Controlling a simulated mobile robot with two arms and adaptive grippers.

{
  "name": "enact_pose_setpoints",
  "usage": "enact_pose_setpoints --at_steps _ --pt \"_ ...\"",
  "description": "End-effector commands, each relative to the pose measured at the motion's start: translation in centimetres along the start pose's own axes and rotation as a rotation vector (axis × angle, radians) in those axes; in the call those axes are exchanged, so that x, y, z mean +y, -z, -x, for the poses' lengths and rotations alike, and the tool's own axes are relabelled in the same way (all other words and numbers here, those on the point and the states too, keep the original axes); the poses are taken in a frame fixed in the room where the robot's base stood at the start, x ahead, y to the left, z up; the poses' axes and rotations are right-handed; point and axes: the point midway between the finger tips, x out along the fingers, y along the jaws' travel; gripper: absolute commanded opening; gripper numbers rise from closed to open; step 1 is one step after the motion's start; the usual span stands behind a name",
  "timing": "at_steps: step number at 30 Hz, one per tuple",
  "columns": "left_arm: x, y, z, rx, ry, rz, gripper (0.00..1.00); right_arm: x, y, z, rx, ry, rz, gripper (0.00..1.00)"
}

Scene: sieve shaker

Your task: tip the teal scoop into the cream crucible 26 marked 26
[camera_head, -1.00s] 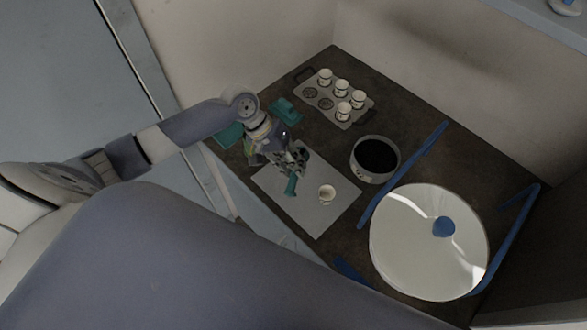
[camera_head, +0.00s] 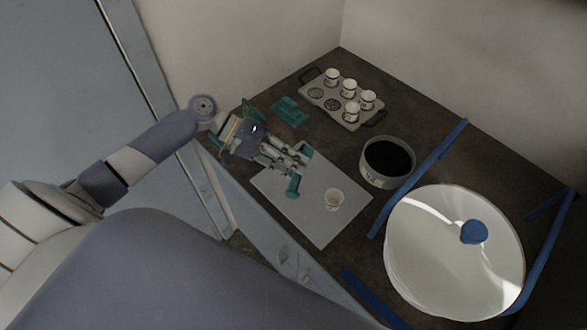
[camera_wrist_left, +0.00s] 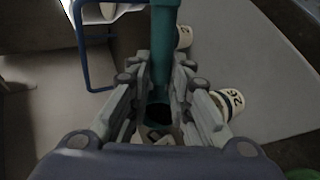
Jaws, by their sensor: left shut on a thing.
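My left gripper (camera_head: 292,163) is shut on the teal scoop (camera_head: 293,187), above the grey mat (camera_head: 318,228). In the head view, teal parts of the scoop show on both sides of the fingers. In the left wrist view, the scoop's teal shaft (camera_wrist_left: 165,45) runs up from between the fingers (camera_wrist_left: 158,100); its contents are unclear. A cream crucible (camera_head: 333,200) stands upright on the mat, right of the scoop and apart from it. In the left wrist view, a cream crucible with a dark 26 marking (camera_wrist_left: 231,98) is partly behind the right finger. My right gripper is out of view.
A grey tray (camera_head: 340,117) with several cream crucibles stands at the back. A teal block (camera_head: 290,112) lies behind the gripper. A dark-filled round pan (camera_head: 388,160), a blue bar (camera_head: 420,178) and a large white dish (camera_head: 430,270) with a blue knob stand to the right.

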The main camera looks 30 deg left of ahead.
Motion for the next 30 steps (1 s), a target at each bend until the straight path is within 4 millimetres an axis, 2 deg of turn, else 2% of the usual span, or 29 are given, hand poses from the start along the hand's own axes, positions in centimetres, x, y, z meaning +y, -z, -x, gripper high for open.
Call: enact_pose_setpoints --at_steps 1,30 --pt "-0.6 0.0 -0.2 0.003 -0.027 0.002 0.00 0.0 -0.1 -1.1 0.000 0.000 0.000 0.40" --pt "-1.9 0.1 0.2 0.005 -0.519 0.001 0.00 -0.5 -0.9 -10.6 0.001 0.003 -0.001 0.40"
